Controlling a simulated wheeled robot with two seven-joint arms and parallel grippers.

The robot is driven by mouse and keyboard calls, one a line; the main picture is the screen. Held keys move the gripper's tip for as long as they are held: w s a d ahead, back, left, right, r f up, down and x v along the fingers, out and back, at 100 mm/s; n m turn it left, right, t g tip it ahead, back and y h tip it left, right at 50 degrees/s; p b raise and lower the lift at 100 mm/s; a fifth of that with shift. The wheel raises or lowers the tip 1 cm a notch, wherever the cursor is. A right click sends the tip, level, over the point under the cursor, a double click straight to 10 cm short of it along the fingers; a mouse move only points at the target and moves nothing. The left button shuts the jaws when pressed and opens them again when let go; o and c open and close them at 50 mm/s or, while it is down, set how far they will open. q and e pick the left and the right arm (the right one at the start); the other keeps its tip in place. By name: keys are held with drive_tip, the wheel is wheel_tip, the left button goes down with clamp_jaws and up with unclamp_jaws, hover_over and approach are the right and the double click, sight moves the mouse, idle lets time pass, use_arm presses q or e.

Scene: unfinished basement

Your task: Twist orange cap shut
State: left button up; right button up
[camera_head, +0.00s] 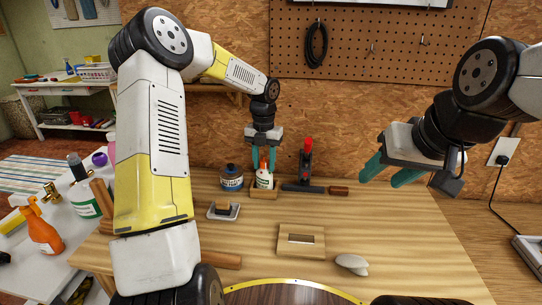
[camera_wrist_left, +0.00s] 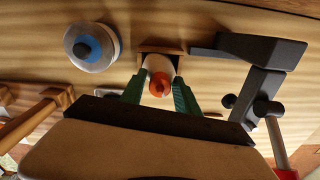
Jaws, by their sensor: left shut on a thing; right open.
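A small white bottle (camera_head: 264,182) with a green label and an orange cap (camera_head: 263,167) stands upright at the back of the workbench, in or just behind a small wooden holder (camera_head: 263,194). My left gripper (camera_head: 263,162) points down over it, its teal fingers on both sides of the cap. In the left wrist view the orange cap (camera_wrist_left: 159,84) sits between the fingertips of the left gripper (camera_wrist_left: 160,92). Whether the cap is fully seated cannot be seen. My right gripper (camera_head: 388,177) is open and empty, above the bench's right side, away from the bottle.
The bench's right side is clear.

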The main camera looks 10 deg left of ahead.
use_arm(q)
drive_tip(key=shift+s+f, duration=0.1)
drive_tip(key=shift+f, duration=0.1)
drive_tip(key=shift+o, duration=0.3)
drive_tip(key=m, duration=0.4)
drive_tip(key=shift+s+f+m, duration=0.1)
drive_tip(key=shift+f+m, duration=0.05)
drive_tip(key=shift+m, duration=0.25)
drive_tip(key=shift+r+m, duration=0.2)
drive_tip(key=shift+m, duration=0.1)
drive_tip(key=shift+c, duration=0.4)
drive_tip(key=o, duration=0.8)
drive_tip(key=shift+a, duration=0.15)
